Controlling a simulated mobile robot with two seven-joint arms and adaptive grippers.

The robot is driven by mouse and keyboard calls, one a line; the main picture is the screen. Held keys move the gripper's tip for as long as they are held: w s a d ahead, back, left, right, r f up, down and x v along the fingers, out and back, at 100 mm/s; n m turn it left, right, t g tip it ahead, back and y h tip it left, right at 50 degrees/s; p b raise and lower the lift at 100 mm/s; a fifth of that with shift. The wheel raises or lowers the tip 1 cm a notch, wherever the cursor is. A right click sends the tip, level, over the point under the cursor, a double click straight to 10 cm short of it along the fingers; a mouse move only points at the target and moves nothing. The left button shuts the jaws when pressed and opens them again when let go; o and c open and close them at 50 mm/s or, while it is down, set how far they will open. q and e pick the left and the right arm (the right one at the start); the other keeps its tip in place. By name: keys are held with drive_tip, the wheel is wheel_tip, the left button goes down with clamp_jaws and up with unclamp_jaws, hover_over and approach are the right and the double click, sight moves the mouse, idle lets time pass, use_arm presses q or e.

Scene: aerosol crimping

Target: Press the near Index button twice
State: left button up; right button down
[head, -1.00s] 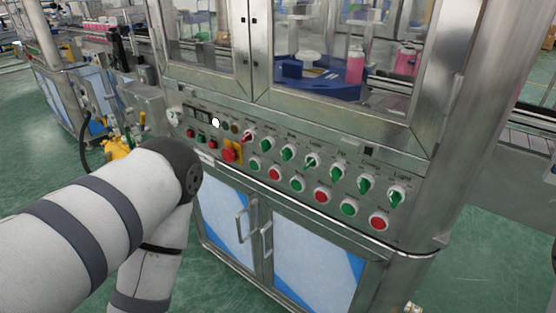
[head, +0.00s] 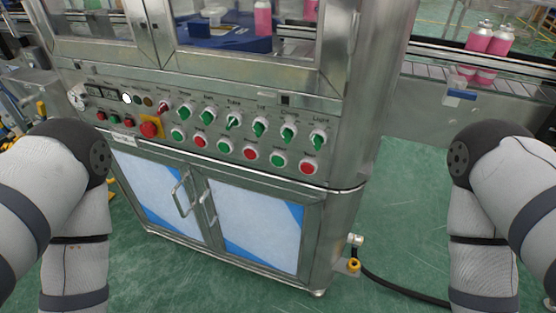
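The control panel (head: 336,165) runs along the front of the steel machine. Its upper row has a red knob (head: 163,107) and several green knobs, the rightmost green knob (head: 319,138) under a label that looks like "Light". Its lower row alternates green and red buttons, from a green button (head: 178,134) to a red button (head: 309,168). A big red button (head: 149,128) sits on yellow, with a white button (head: 127,98) up to its left. Most labels are too small to read, so I cannot tell which is Index. Neither gripper is in view; only my arm links show, apart from the panel.
Cabinet doors (head: 255,228) with metal handles are below the panel. A conveyor (head: 500,66) with pink cans (head: 480,38) is at the upper right. A black cable (head: 400,290) lies on the floor at the lower right.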

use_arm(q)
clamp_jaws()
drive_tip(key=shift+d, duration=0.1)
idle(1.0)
